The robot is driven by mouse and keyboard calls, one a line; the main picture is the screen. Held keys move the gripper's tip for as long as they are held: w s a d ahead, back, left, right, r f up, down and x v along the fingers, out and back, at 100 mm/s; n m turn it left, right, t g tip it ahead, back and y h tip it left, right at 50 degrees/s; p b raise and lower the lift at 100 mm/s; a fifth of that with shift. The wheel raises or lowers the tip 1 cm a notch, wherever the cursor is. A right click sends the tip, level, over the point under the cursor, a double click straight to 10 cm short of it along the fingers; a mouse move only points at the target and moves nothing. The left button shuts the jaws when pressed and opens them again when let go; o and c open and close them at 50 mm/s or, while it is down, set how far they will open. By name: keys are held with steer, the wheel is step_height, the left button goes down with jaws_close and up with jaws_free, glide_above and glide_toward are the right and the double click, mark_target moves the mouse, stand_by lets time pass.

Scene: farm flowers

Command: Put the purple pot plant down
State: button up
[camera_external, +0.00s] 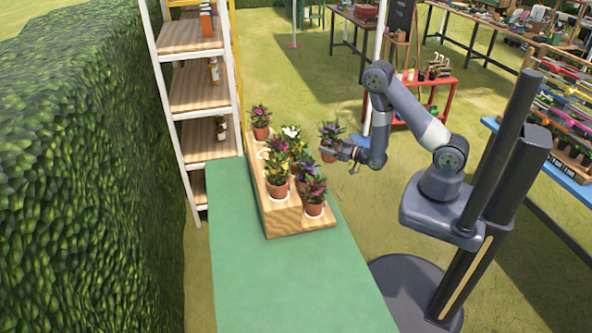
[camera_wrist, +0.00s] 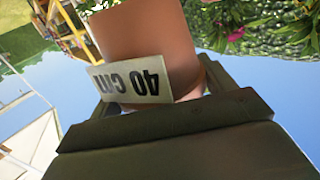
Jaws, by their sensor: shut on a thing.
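A potted plant with purple flowers (camera_external: 331,130) is in my gripper (camera_external: 337,150), at the right side of the wooden stepped stand (camera_external: 284,220). Its terracotta pot (camera_wrist: 145,38) fills the upper middle of the wrist view, with a white label (camera_wrist: 135,80) reading "40 cm" upside down. My gripper (camera_wrist: 165,120) is shut on this pot. The external view does not clearly show whether the pot touches the stand.
The stand rests on a green table (camera_external: 270,285), whose front part is bare. A shelf rack (camera_external: 200,92) stands behind the table and a hedge (camera_external: 90,170) runs along the left. A red side table (camera_external: 440,85) stands behind my arm.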

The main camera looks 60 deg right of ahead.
steer(key=s+f+b, duration=0.4)
steer(key=f, duration=0.6)
step_height(320, 180, up, 20)
steer(key=shift+s, duration=0.15)
steer(key=w+a+n+g+y+b, duration=0.1)
steer(key=w+a+n+y+b, duration=0.3)
steer(key=w, duration=0.7)
steer(key=w+y+b, duration=0.1)
steer(key=w+b, duration=0.4)
steer(key=w, duration=0.6)
steer(key=w+a+n+g+y+b, duration=0.1)
steer(key=w+a+y+b, duration=0.3)
steer(key=w, duration=0.8)
steer(key=shift+h, duration=0.4)
steer(key=f, duration=0.1)
steer(key=d+f, duration=0.1)
steer(key=f, duration=0.1)
steer(key=d+f, duration=0.1)
steer(key=shift+s+f, duration=0.15)
steer(key=shift+s, duration=0.25)
steer(key=shift+f, duration=4.85)
steer(key=shift+b, duration=0.3)
